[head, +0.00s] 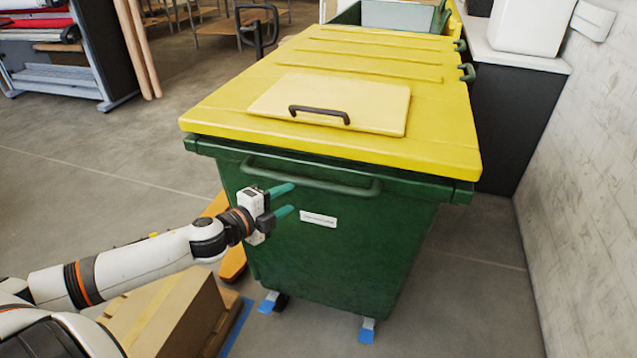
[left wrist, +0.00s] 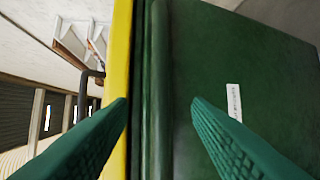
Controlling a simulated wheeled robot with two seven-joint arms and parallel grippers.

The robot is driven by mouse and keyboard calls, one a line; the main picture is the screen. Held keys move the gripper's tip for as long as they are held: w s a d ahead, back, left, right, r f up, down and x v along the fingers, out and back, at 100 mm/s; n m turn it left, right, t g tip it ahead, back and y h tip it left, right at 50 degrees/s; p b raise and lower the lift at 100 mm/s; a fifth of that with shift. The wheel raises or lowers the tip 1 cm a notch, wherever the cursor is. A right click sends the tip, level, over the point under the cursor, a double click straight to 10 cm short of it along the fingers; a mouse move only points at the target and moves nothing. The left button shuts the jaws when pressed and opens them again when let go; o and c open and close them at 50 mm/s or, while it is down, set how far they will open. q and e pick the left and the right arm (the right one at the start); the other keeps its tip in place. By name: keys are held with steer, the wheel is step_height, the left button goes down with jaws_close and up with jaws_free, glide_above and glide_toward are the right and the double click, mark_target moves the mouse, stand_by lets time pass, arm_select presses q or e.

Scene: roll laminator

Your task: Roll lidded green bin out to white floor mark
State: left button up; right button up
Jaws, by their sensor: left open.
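The green bin (head: 330,255) stands upright with its yellow lid (head: 225,115) shut. A pale hatch with a dark handle sits on the lid. A green bar handle (head: 310,179) runs across the bin's front, under the rim. My left gripper (head: 288,200) is open at the left part of this front, its teal fingers pointing right near the bar. In the left wrist view, the fingers (left wrist: 160,105) spread before the green front (left wrist: 250,65) and the yellow lid edge (left wrist: 121,50); I cannot tell whether they touch it. My right gripper is not in view. I cannot make out a white floor mark for certain.
A cardboard box (head: 165,315) lies on a pallet at the bin's front left. Blue pieces (head: 367,330) are at the bin's wheels. Another open green bin (head: 400,15) stands behind. A dark counter (head: 520,125) and white wall close the right side.

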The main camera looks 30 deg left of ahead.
mark_target(310, 186)
arm_select(q)
steer(key=p+x, duration=0.2)
steer(key=x, duration=0.7)
steer(key=shift+w, duration=0.3)
steer(key=shift+w+d+f, duration=0.15)
steer(key=shift+w+d, duration=0.05)
steer(key=shift+w, duration=0.3)
jaws_close()
